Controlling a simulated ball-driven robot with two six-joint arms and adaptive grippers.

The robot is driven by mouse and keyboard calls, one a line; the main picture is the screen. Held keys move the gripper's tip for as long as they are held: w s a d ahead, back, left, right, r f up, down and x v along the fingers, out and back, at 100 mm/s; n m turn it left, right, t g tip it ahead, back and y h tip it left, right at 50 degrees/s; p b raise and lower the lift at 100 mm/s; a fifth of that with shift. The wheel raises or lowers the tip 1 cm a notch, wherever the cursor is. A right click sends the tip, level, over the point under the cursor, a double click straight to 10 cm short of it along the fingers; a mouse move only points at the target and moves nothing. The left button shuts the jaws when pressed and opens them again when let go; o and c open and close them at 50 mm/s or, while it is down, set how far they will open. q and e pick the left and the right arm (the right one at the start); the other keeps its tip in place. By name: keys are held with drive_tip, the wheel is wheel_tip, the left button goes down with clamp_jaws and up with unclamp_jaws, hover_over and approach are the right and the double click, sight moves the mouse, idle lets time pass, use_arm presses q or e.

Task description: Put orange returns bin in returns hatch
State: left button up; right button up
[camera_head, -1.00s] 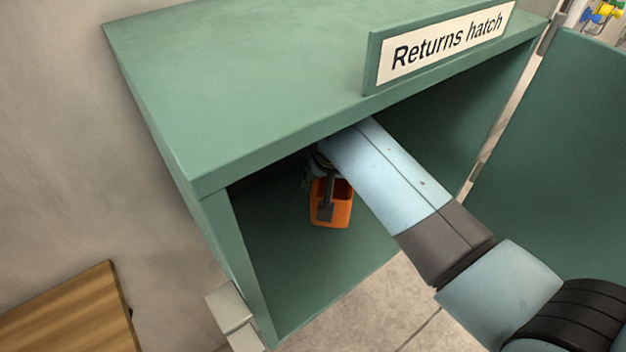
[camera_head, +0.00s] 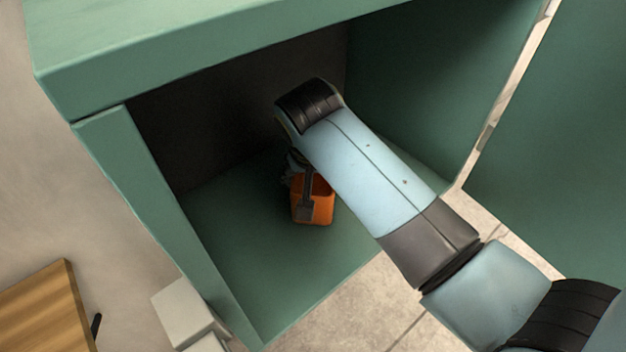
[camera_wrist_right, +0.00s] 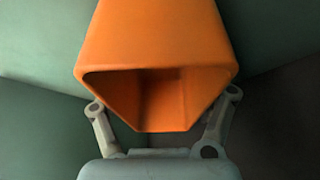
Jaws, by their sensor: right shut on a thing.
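The orange returns bin (camera_head: 319,204) is inside the green returns hatch (camera_head: 122,152), close above or on its floor; I cannot tell which. My right gripper (camera_head: 307,190) is shut on the bin, with a dark finger over its side. In the right wrist view the bin (camera_wrist_right: 155,45) fills the upper middle, its opening facing the camera and looking empty. The right gripper's fingers (camera_wrist_right: 160,122) lie on either side of it. My right arm reaches into the hatch from the lower right and hides part of the interior. My left gripper is not in view.
The hatch door (camera_head: 560,170) stands open on the right. The hatch floor (camera_head: 235,240) is clear around the bin. A wooden surface (camera_head: 40,310) and a pale block (camera_head: 185,312) are at the lower left. Tiled floor (camera_head: 350,310) shows in front.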

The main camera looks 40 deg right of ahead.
drive_tip(key=shift+w, duration=0.15)
drive_tip(key=o, duration=1.3)
drive_tip(key=shift+f, duration=0.15)
